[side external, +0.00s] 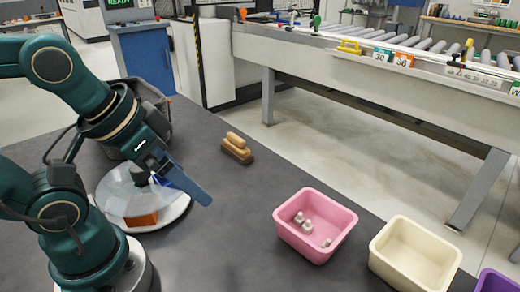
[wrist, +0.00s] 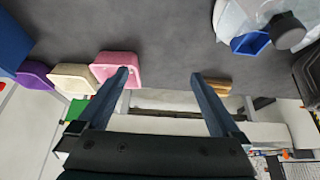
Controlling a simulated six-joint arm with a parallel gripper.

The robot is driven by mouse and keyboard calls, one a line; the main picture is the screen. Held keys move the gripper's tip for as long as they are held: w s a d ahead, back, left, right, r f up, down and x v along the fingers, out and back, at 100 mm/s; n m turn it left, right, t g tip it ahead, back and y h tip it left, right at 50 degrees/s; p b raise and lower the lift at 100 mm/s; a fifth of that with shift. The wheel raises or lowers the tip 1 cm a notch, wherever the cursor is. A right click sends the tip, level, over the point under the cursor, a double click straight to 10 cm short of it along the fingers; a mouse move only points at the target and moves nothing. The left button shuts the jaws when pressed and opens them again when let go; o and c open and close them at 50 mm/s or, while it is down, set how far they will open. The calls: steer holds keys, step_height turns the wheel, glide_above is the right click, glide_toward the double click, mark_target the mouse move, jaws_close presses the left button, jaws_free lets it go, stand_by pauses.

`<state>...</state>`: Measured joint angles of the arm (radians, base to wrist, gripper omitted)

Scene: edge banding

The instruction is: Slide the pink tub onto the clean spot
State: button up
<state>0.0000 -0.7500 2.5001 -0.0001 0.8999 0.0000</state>
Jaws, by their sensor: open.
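The pink tub (side external: 315,226) stands upright on the dark table, right of centre, with several small pale pieces inside. In the wrist view the pink tub (wrist: 112,66) shows beside the tip of the left finger. My gripper (side external: 192,186) is above the table at left, near the clear dome and well apart from the tub. In the wrist view my gripper (wrist: 160,75) has its two fingers wide apart with nothing between them. I cannot pick out a distinct clean spot on the table in either view.
A cream tub (side external: 415,252) and a purple tub (side external: 497,283) stand right of the pink one. A wooden brush (side external: 237,150) lies behind. A clear dome (side external: 125,190) covers an orange piece (side external: 142,219) at left. The table's middle and front (side external: 215,245) are bare.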

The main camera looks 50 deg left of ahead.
stand_by(0.3)
steer(key=shift+m, duration=0.3)
steer(key=c, duration=1)
steer(key=shift+s+d+m, duration=0.1)
steer(key=shift+m, duration=0.3)
steer(key=c, duration=0.5)
steer(key=w+r+m, duration=0.1)
steer(key=m, duration=0.1)
steer(key=w+d+r+m, duration=0.1)
steer(key=r+m, duration=0.1)
steer(key=w+d+r+m+h, duration=0.1)
steer(key=r+m, duration=0.1)
steer(key=shift+w+g, duration=0.3)
steer(key=shift+w, duration=0.05)
jaws_close()
steer(key=w+d+m+g+h, duration=0.3)
steer(key=w+d+m, duration=0.1)
steer(key=w+m, duration=0.75)
steer(key=w+d+f, duration=0.1)
steer(key=f, duration=0.4)
steer(key=w+d+f+n+g, duration=0.1)
steer(key=d+f, duration=0.1)
steer(key=f, duration=0.3)
steer(key=w+d+f+g, duration=0.1)
steer(key=f, duration=0.5)
steer(key=shift+w+d, duration=0.2)
steer(key=shift+w, duration=0.15)
steer(key=shift+n, duration=0.25)
steer(key=shift+a, duration=2.05)
